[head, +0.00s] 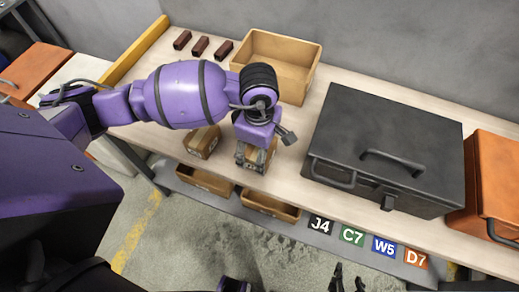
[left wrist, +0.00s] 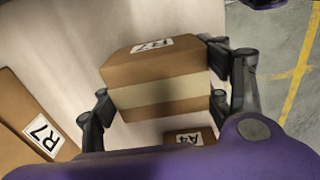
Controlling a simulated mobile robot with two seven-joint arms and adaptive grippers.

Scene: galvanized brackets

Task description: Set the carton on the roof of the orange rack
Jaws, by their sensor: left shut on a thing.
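My left gripper (head: 256,157) is shut on a brown carton (head: 247,156) near the front edge of the bench. In the left wrist view the carton (left wrist: 150,72) sits between the fingers (left wrist: 160,100), with a pale tape band and an R7 label. I cannot tell whether it touches the bench. My right gripper (head: 347,280) shows at the bottom of the head view, its dark fingers apart and empty. Orange bodies show at the left (head: 36,70) and the right edge (head: 490,178); I cannot tell which is the orange rack.
A second carton (head: 202,141) stands left of the held one. A tan open bin (head: 275,62) and several dark red blocks (head: 200,46) are at the back. A large black toolbox (head: 385,140) fills the right side. Tan bins (head: 270,205) sit on a lower shelf with lettered labels.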

